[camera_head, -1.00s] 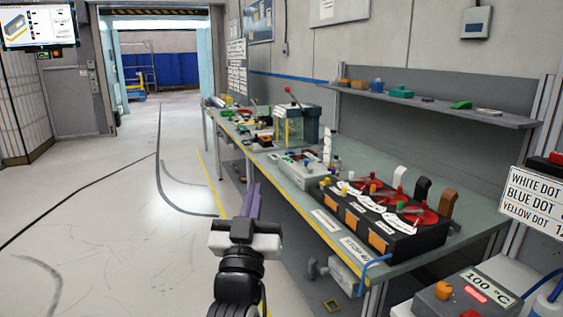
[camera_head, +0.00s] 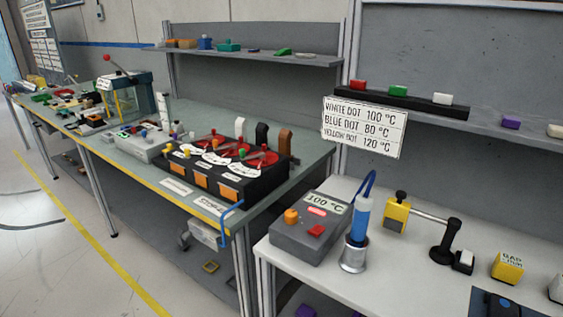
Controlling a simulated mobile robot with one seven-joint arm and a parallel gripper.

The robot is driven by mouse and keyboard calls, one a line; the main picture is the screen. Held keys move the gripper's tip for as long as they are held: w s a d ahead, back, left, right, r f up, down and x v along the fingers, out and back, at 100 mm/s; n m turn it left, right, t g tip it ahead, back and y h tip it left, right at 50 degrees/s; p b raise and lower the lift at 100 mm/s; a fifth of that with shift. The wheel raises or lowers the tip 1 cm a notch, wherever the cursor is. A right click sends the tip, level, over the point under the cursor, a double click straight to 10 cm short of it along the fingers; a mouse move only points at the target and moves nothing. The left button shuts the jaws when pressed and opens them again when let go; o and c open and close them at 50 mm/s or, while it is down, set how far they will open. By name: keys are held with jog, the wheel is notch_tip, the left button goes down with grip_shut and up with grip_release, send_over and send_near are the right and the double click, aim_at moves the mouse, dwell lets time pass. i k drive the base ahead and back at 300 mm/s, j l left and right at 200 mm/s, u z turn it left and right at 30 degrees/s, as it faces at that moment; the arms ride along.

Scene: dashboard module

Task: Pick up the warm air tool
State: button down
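What looks like the warm air tool (camera_head: 361,220) has a light blue handle and stands upright in a round silver holder (camera_head: 353,259) on the right bench. A blue cable (camera_head: 371,184) rises from its top. It is beside a grey control box (camera_head: 311,228) with a 100 °C display, an orange knob and a red switch. My gripper is out of view.
A sign (camera_head: 364,126) lists dot colours with temperatures. A yellow clamp with a rod and black stand (camera_head: 446,242) is right of the tool. A yellow block (camera_head: 507,267) lies farther right. A shelf (camera_head: 481,127) runs behind. Floor is open at left.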

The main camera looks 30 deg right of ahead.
aim_at(364, 205)
jog(key=z, duration=2.5)
jog(key=u, duration=1.35)
jog(key=i+l+u, duration=0.15)
jog(key=l, duration=0.25)
jog(key=i, duration=0.1)
